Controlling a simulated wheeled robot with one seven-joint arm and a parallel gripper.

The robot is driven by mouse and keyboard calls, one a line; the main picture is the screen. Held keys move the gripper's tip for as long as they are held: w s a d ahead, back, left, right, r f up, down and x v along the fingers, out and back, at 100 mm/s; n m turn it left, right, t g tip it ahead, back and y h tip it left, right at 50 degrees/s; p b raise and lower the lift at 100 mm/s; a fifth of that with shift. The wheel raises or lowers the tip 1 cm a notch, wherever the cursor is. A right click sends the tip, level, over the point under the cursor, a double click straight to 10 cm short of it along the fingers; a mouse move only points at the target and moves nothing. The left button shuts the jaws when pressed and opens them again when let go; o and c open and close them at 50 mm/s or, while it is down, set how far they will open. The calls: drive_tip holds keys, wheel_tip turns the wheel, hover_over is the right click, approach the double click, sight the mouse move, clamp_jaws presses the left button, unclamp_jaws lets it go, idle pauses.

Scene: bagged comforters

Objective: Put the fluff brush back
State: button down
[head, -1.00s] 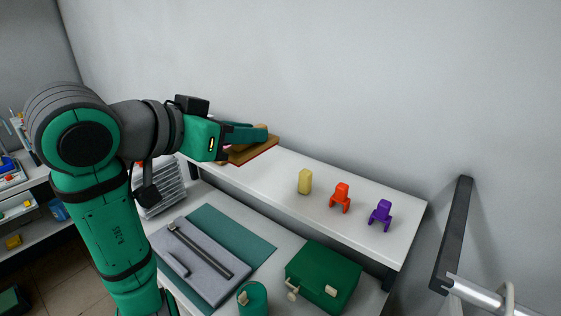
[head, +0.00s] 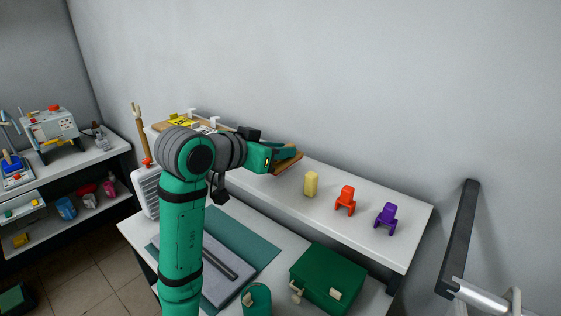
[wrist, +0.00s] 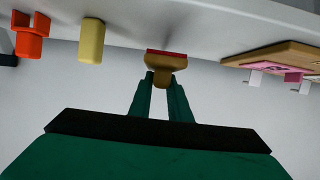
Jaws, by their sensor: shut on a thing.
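The fluff brush (wrist: 165,66) has a wooden grip and a red face. My gripper (wrist: 163,80) is shut on the grip. In the wrist view, which looks upside down, the red face is turned to the white raised shelf (wrist: 225,15); I cannot tell whether it touches. In the head view my gripper (head: 296,151) is over the back of that shelf, left of the yellow block, with the brush (head: 287,162) partly hidden by the fingers.
A yellow block (head: 311,184), an orange stand (head: 345,200) and a purple stand (head: 386,218) stand along the shelf. Below are a green case (head: 328,277), a green cup (head: 257,298) and a green mat (head: 258,250). A wall is close behind; a dark post (head: 460,235) is at right.

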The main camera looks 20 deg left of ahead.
sight(280, 161)
drive_tip(key=shift+f, duration=1.55)
drive_tip(key=shift+f, duration=0.15)
drive_tip(key=c, duration=1.6)
unclamp_jaws()
drive_tip(key=shift+c, duration=0.2)
drive_tip(key=shift+s+a+r, duration=0.15)
drive_tip(key=shift+r, duration=0.1)
drive_tip(key=v, duration=1.1)
drive_tip(key=shift+s, duration=0.3)
drive_tip(key=shift+w+r, duration=0.1)
drive_tip(key=shift+r, duration=0.05)
